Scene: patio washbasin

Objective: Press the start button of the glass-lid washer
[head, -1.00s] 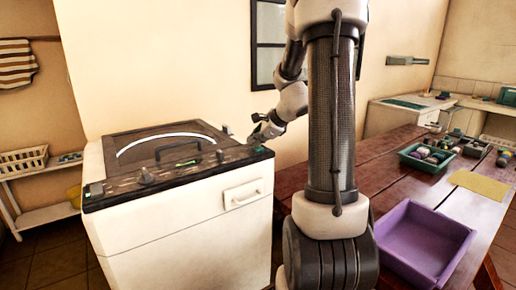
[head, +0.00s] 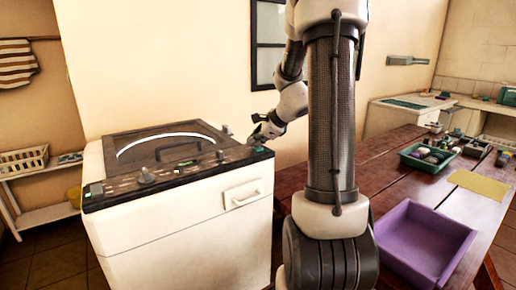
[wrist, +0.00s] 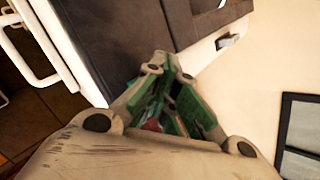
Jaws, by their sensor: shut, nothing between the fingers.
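The washer (head: 190,235) is a white top-loader with a dark glass lid (head: 150,148), which is shut. Its dark control panel (head: 118,188) runs along the front top edge, with a round knob (head: 146,175). A green light (head: 97,188) glows at the panel's left end and a yellow light (head: 181,171) near its middle. My gripper (head: 257,133) is shut and empty, just above that right end; contact cannot be told. Its green fingers also show in the wrist view (wrist: 165,85). Which part is the start button is unclear.
A wooden table (head: 385,175) stands to the right, with a purple bin (head: 425,243) and a green tray (head: 428,158) of small items. A shelf with a white basket (head: 22,160) is at the left. The wall is close behind the washer.

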